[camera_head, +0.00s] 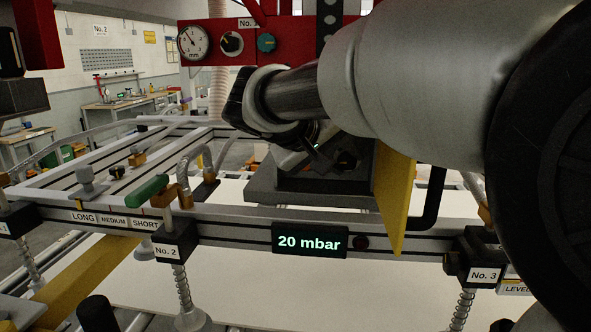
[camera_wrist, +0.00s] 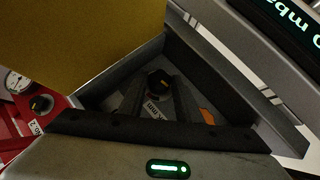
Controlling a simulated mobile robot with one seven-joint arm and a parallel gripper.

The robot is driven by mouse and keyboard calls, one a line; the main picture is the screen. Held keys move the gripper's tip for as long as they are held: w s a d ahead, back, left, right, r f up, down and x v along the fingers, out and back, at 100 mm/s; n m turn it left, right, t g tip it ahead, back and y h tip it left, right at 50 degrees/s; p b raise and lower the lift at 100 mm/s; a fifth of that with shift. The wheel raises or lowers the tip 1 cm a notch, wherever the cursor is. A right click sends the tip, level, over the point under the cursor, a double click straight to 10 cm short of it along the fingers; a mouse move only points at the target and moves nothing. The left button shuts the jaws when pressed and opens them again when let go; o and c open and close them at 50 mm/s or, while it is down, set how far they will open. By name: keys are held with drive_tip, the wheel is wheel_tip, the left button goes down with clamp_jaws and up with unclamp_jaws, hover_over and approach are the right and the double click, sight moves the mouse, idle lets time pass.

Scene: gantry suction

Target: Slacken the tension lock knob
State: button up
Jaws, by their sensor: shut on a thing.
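The tension lock knob (camera_wrist: 158,83), small and black, shows in the wrist view between my fingers, above a pale label whose text I cannot read in full. My gripper (camera_wrist: 160,92) is shut on it, with a dark finger on each side. In the head view my gripper (camera_head: 322,152) reaches down to the dark block (camera_head: 310,183) on the gantry beam. My arm and wrist cover much of that block, and I cannot clearly make out the held knob there. The knob's turned position is hard to judge.
A yellow plate (camera_head: 396,203) stands just right of the block, close to my gripper. A display (camera_head: 309,240) reads 20 mbar. A red panel (camera_head: 285,32) with a gauge and knobs is behind. A green-handled lever (camera_head: 148,188) and sprung suction cups line the frame.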

drive_tip(key=shift+a+f+n+h+b, duration=0.15)
drive_tip(key=shift+n+h+b, duration=0.15)
drive_tip(key=shift+h+b, duration=0.2)
drive_tip(key=o, duration=0.8)
drive_tip(key=v, duration=1.7)
drive_tip(key=shift+s+a, duration=0.15)
